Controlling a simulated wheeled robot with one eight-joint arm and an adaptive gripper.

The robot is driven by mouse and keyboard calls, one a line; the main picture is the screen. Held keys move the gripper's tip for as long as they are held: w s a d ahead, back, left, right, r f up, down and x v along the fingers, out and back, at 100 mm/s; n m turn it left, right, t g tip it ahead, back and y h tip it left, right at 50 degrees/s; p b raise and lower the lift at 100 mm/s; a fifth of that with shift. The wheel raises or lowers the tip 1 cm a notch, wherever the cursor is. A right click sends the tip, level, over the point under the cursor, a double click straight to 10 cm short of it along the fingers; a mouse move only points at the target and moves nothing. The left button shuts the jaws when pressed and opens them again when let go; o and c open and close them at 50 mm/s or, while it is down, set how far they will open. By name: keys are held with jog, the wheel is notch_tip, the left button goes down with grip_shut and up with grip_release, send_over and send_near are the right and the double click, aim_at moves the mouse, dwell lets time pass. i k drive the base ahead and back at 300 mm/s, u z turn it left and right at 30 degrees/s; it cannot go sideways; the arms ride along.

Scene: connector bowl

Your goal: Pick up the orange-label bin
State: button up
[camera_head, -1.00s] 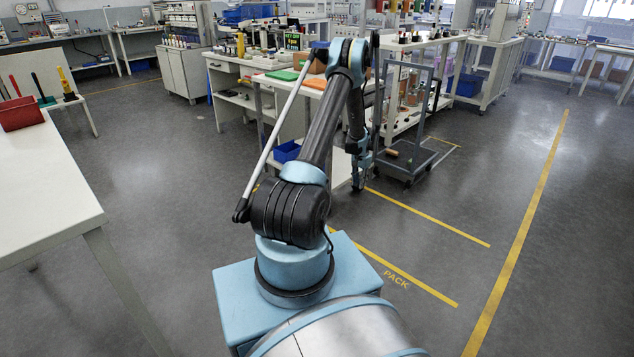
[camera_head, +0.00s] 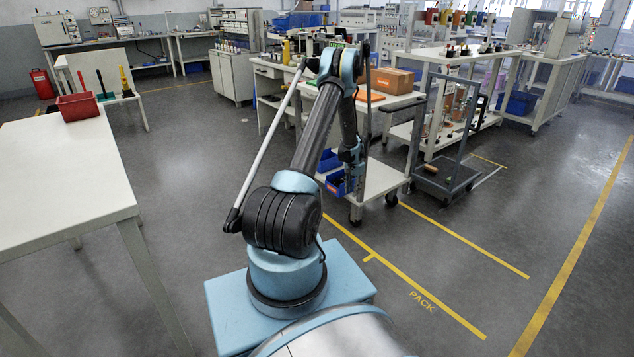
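A blue bin (camera_head: 335,184) with what looks like an orange label on its front sits at the left end of a white cart, partly behind my arm. Another blue bin (camera_head: 328,161) stands just behind it; I cannot make out a label on that one. My gripper (camera_head: 351,189) hangs down at the end of my arm and overlaps the right side of the front bin in the picture. I see no sign that it holds anything. Its fingers are too small and dark to tell open from shut.
The white cart (camera_head: 385,178) stands on casters, with a grey trolley (camera_head: 447,182) to its right. A cardboard box (camera_head: 395,84) is on the bench behind. A white table (camera_head: 50,185) with a red bin (camera_head: 78,106) is at left. Floor at front right is clear.

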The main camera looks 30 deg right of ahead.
aim_at(335, 184)
jog(key=u, duration=0.05)
jog(key=i, duration=1.05)
jog(key=z, duration=0.4)
